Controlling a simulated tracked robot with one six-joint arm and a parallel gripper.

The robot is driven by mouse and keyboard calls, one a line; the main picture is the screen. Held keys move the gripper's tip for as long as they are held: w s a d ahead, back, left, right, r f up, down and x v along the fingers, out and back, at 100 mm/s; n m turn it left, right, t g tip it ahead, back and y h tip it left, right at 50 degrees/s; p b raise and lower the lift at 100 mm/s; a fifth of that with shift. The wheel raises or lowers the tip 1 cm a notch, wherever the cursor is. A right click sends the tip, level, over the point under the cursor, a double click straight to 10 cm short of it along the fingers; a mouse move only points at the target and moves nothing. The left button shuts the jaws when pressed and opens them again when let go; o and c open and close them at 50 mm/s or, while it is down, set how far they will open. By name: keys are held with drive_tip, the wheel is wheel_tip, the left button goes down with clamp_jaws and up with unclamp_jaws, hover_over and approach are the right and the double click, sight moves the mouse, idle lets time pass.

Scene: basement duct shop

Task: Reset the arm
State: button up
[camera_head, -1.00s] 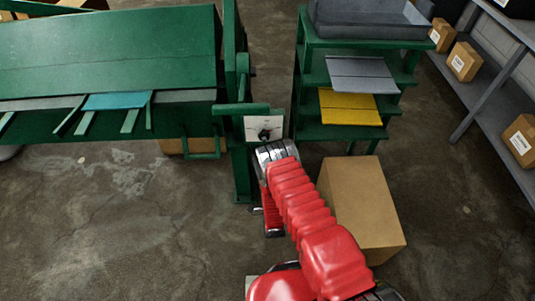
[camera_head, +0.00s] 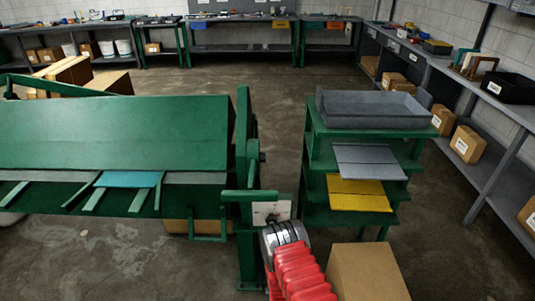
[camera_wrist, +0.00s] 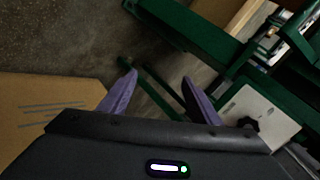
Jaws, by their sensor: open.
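My gripper (camera_wrist: 160,76) is open in the wrist view, its two purple fingers apart with nothing between them. Dark floor and green frame parts show beyond the fingers. In the head view my red arm (camera_head: 296,272) reaches up from the bottom edge, its grey wrist end close in front of a white plate with a black knob (camera_head: 264,213). The fingers are hidden in that view. The white plate (camera_wrist: 243,112) also shows right of the fingers in the wrist view. I cannot tell whether my gripper touches anything.
A green sheet-bending machine (camera_head: 110,130) with a teal sheet (camera_head: 130,180) stands left. A green rack (camera_head: 318,165) with a grey tray (camera_head: 370,108), grey panel (camera_head: 368,160) and yellow panel (camera_head: 358,194) stands right. A cardboard box (camera_head: 366,275) is beside my arm. Open floor lies behind.

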drive_tip(key=s+d+r+n+g, duration=0.1)
drive_tip(key=s+d+r+n, duration=0.3)
drive_tip(key=r, duration=1.8)
drive_tip(key=s+d+r+n+g, duration=0.2)
drive_tip(key=s+d+r+n, duration=0.2)
drive_tip(key=s+r, duration=1)
drive_tip(key=s+d+r+n+g, duration=0.1)
drive_tip(key=s+d+r+n, duration=0.3)
drive_tip(key=r, duration=2.5)
drive_tip(key=s, duration=0.5)
drive_tip(key=shift+d+r+g+h, duration=0.25)
drive_tip(key=shift+r+g+h, duration=0.05)
drive_tip(key=shift+g+h, duration=0.1)
